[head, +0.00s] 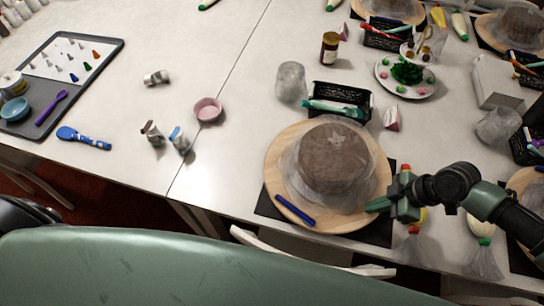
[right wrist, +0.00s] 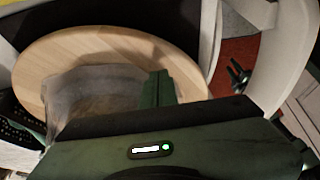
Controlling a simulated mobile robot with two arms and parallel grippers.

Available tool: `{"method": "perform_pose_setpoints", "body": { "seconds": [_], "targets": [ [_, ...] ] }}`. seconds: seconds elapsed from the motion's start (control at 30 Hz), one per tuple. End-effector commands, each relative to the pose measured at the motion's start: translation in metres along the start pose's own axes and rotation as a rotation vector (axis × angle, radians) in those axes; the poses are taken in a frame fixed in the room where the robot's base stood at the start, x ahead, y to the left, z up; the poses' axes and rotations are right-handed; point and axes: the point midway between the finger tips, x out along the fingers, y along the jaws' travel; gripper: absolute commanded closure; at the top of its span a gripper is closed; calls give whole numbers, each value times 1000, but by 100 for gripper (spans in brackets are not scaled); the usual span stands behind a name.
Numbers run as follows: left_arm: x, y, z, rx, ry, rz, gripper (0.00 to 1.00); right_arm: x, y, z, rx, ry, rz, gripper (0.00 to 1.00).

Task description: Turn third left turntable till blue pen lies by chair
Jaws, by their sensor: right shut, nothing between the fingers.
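The round wooden turntable (head: 278,160) stands on a black mat near the table's front edge. It bears a brown cake (head: 338,155) in clear wrap. The blue pen (head: 295,210) lies on the turntable's front-left rim, on the side facing the white chair (head: 310,258). My right gripper (head: 376,205) is shut and empty, its green fingertips at the turntable's right rim; I cannot tell if they touch it. In the right wrist view the green fingers (right wrist: 158,88) overlap the wooden turntable (right wrist: 110,42); the pen does not show there. My left gripper is out of view.
A black basket with pens (head: 340,100) stands just behind the turntable. A pink bowl (head: 208,109) and small tubes (head: 180,140) lie to its left. Piping bags (head: 484,250) hang over the front edge at right. The table left of the turntable is mostly clear.

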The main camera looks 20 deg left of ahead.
Motion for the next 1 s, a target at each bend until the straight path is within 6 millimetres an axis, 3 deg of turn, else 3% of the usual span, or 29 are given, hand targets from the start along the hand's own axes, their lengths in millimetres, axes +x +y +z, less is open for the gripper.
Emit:
{"method": "perform_pose_setpoints", "body": {
  "seconds": [0.07,0.37,0.7,1.0],
  "targets": [
    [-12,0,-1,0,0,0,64,-11,0,-6,0,0,-1,100],
    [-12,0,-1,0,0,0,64,-9,-2,-7,0,1,-2,100],
    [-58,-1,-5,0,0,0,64,10,-54,-58,-1,5,-6,100],
    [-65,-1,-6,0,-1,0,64,26,-67,-80,-2,4,-1,100]
  ]
}}
